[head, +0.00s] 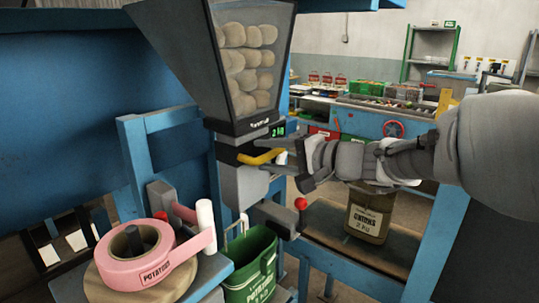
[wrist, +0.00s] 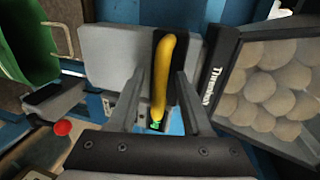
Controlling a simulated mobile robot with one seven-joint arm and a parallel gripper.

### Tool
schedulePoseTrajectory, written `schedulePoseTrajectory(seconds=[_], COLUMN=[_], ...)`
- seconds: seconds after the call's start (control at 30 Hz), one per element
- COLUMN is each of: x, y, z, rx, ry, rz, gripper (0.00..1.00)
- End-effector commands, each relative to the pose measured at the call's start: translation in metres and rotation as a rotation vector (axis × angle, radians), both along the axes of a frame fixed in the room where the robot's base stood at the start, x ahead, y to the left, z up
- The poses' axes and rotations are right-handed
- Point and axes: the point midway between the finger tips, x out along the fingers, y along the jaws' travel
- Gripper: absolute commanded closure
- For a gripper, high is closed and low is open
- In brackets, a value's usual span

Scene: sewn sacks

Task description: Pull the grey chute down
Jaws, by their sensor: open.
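The grey chute (head: 238,186) hangs under the potato hopper, above a green bag. It also shows in the wrist view (wrist: 110,58), left of the yellow handle. The yellow handle (head: 258,157) sits at the chute's top, just under the hopper. In the wrist view the handle (wrist: 164,75) runs lengthwise between the two fingers. My gripper (head: 270,157) reaches in from the right and is open, one finger on each side of the handle (wrist: 160,85). A gap seems to show on both sides; contact is hard to tell.
The clear-fronted hopper (head: 246,62) of potatoes stands right above. The green potato bag (head: 250,272) is below. A red-knobbed lever (head: 301,203) is close under my gripper. A brown onion sack (head: 368,215) stands right. A pink label roll (head: 137,262) is front left.

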Motion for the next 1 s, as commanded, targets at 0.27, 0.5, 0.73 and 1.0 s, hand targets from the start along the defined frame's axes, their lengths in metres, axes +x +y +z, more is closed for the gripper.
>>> schedulePoseTrajectory(seconds=[0.27,0.5,0.73,1.0], x=[0.0001,0.0001,0.0001,0.0002], y=[0.0,0.0,0.0,-0.0001], z=[0.0001,0.0002,0.0005,0.0008], rx=[0.0,0.0,0.001,0.001], ry=[0.0,0.0,-0.001,-0.001], rz=[0.0,0.0,0.0,0.0], gripper=[0.92,1.0,1.0,1.0])
